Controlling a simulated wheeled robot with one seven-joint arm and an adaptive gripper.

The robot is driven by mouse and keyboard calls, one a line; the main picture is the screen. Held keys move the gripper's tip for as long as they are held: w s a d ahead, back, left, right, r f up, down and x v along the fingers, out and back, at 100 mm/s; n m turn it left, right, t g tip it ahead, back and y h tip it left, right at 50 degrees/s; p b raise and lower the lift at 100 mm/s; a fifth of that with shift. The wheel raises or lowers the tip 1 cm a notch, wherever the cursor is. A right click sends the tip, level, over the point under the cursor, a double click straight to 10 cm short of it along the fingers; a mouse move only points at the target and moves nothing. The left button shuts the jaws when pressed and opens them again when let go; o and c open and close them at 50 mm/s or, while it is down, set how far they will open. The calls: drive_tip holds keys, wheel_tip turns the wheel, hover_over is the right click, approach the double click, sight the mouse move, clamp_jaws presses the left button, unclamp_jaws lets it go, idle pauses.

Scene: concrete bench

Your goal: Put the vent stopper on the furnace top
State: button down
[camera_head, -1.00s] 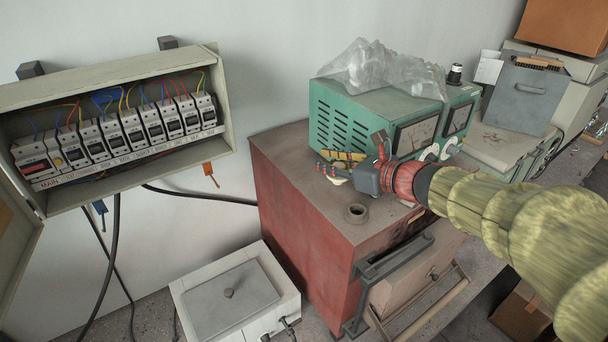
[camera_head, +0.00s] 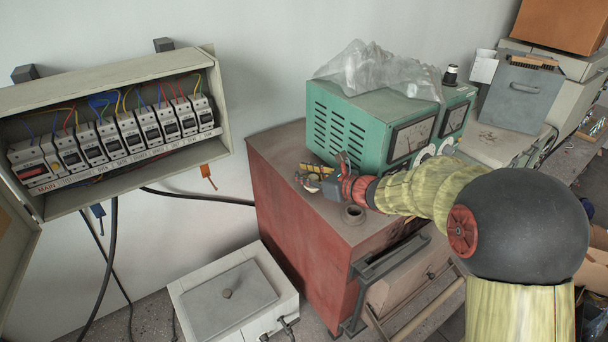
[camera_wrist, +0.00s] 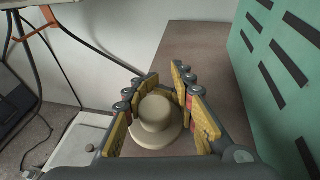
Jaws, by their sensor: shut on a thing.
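The vent stopper (camera_wrist: 156,112) is a cream, round, stepped piece with a narrower knob above a wider base. In the wrist view it sits between the yellow-padded fingers of my gripper (camera_wrist: 158,92), which is shut on it. In the head view my gripper (camera_head: 314,177) is over the left part of the furnace's top, and the stopper is mostly hidden by the fingers. The furnace (camera_head: 290,215) is a red box with a brownish flat top. I cannot tell the stopper's height above the top.
A green meter unit (camera_head: 345,135) with clear plastic (camera_head: 365,68) on it stands at the back of the furnace top, close to my gripper. An open breaker box (camera_head: 130,178) is on the wall at left. A white box (camera_head: 235,292) stands in front. A handle bar (camera_head: 390,258) crosses the furnace front.

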drive_tip(key=shift+s+f, duration=0.1)
drive_tip(key=shift+f, duration=0.05)
drive_tip(key=shift+f, duration=0.15)
drive_tip(key=c, duration=1.4)
unclamp_jaws()
